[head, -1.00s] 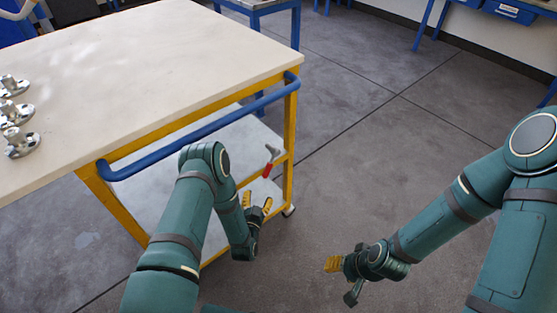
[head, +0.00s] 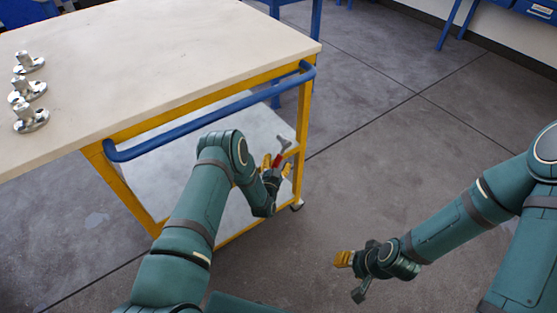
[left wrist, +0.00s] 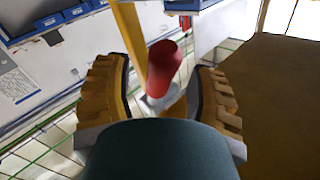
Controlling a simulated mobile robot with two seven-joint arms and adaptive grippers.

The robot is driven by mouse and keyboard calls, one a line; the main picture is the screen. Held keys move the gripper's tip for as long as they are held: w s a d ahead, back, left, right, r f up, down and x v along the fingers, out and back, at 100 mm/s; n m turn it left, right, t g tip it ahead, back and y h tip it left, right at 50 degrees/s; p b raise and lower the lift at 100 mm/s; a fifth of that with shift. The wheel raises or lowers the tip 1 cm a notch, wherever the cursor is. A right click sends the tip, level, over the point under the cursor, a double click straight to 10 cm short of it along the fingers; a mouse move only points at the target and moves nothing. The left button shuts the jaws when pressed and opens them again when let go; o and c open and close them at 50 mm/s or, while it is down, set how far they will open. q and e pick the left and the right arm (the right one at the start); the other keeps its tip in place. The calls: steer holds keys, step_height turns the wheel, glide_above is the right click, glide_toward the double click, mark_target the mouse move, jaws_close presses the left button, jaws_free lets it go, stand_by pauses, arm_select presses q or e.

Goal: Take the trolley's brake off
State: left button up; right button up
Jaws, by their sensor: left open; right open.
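The trolley (head: 212,105) has a pale top, a yellow frame and a blue push bar (head: 215,118). Its brake lever has a red grip (head: 277,161) and a grey metal end, and sits by the right-hand yellow post. My left gripper (head: 275,163) is open at the lever. In the left wrist view the red grip (left wrist: 162,68) stands between the two yellow fingers (left wrist: 160,95), with a gap on both sides. My right gripper (head: 352,274) is open and empty, low over the floor to the right of the trolley.
Several flanged metal fittings (head: 29,92) stand on the trolley top at the left. The grey floor (head: 390,150) right of the trolley is clear. Blue-legged benches stand at the back.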

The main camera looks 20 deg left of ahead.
arm_select(q)
steer(key=shift+w, duration=1.25)
steer(key=shift+c, duration=0.4)
jaws_close()
